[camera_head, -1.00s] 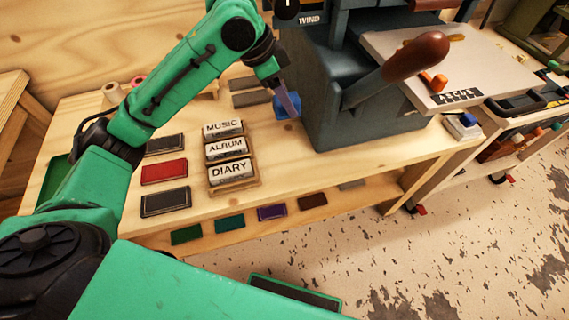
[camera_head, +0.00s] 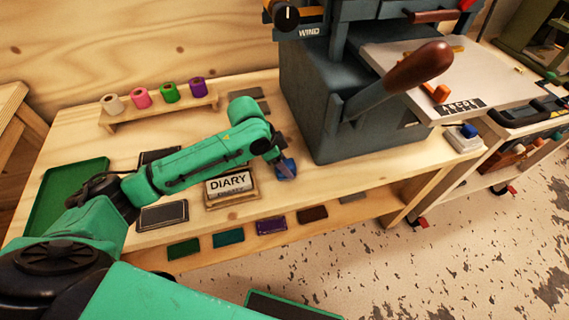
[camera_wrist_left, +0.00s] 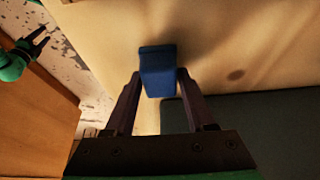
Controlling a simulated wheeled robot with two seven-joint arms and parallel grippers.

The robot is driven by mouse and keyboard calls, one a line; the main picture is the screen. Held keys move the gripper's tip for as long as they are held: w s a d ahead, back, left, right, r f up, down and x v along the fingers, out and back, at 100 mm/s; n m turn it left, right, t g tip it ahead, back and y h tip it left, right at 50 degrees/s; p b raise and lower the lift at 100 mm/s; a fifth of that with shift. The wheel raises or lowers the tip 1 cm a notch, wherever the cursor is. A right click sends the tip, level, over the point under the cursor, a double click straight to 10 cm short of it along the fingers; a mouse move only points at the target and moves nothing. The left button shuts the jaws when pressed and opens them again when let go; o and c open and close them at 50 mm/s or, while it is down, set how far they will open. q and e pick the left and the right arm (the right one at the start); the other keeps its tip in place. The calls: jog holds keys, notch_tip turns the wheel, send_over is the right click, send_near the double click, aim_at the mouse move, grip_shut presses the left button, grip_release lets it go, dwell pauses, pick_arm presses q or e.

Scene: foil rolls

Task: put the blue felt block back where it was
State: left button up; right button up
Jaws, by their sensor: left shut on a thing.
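The blue felt block (camera_head: 287,168) is in my left gripper (camera_head: 283,166), right of the DIARY box and near the machine's front left base. In the left wrist view the block (camera_wrist_left: 158,73) sits between the two fingers of my left gripper (camera_wrist_left: 157,82), which is shut on it. Bare wood lies behind it; I cannot tell whether the block touches the bench. My right gripper (camera_wrist_left: 38,38) shows small at the upper left of the left wrist view, its fingers apart and empty.
The blue-grey machine (camera_head: 330,110) stands close on the right. The DIARY box (camera_head: 230,187) is just left of the block. A rack (camera_head: 160,112) of coloured rolls and a green tray (camera_head: 65,190) are further left. Dark pads (camera_head: 262,107) lie behind. Several coloured pads (camera_head: 228,237) lie on the lower shelf.

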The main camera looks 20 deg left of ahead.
pick_arm(q)
jog(key=o, duration=1.2)
jog(key=p+v, duration=0.1)
jog(key=v, duration=1.1)
jog(key=shift+d+r, duration=0.1)
